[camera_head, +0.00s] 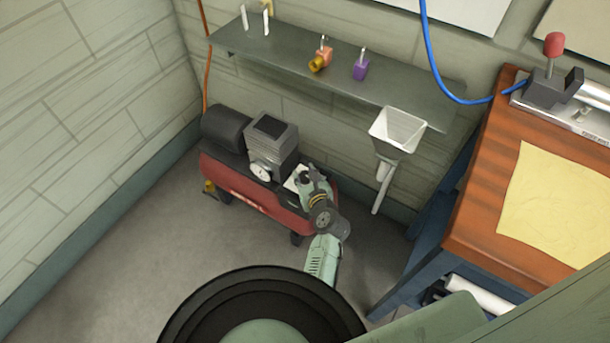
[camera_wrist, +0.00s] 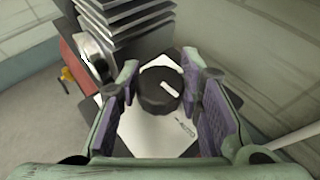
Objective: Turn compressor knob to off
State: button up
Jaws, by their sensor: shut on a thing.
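The red compressor (camera_head: 245,192) stands on the floor against the back wall. Its round black knob (camera_wrist: 158,91) sits on a white plate (camera_wrist: 150,135) with a partly readable "AUTO" label at lower right. The knob's white mark slants toward lower right, near that label. My gripper (camera_wrist: 161,74) is over the plate, its purple-padded fingers on either side of the knob, shut on it. In the head view my gripper (camera_head: 303,180) reaches the compressor's right end and hides the knob. Any other label on the plate is hidden or unreadable.
The finned motor block (camera_head: 273,138) and a gauge (camera_head: 260,171) are just left of my gripper. A shelf (camera_head: 330,80) runs above the compressor. A white funnel-like holder (camera_head: 397,132) hangs to the right. A wooden workbench (camera_head: 488,190) stands further right. The floor in front is clear.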

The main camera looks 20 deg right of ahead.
jog(key=n+y, duration=0.4)
jog(key=shift+w+r+y, duration=0.1)
jog(key=shift+r+y, duration=0.05)
jog(key=shift+y, duration=0.25)
jog(key=n+g+y, duration=0.3)
jog(key=n+y, duration=0.1)
jog(key=shift+n+y, duration=0.3)
jog(key=shift+y, duration=0.1)
jog(key=n+g+y+b, duration=0.1)
jog(key=n+g+y, duration=0.2)
jog(key=n+g, duration=0.1)
jog(key=shift+n, duration=0.3)
jog(key=shift+n+g+y, duration=0.8)
jog(key=shift+n+g, duration=1)
jog(key=shift+g, duration=0.3)
jog(key=shift+a+f+n+g, duration=0.1)
jog(key=shift+f+n+g, duration=0.1)
jog(key=shift+n+g, duration=0.15)
jog(key=o, duration=1.2)
jog(key=shift+c, duration=0.2)
jog(key=shift+m+t, duration=0.45)
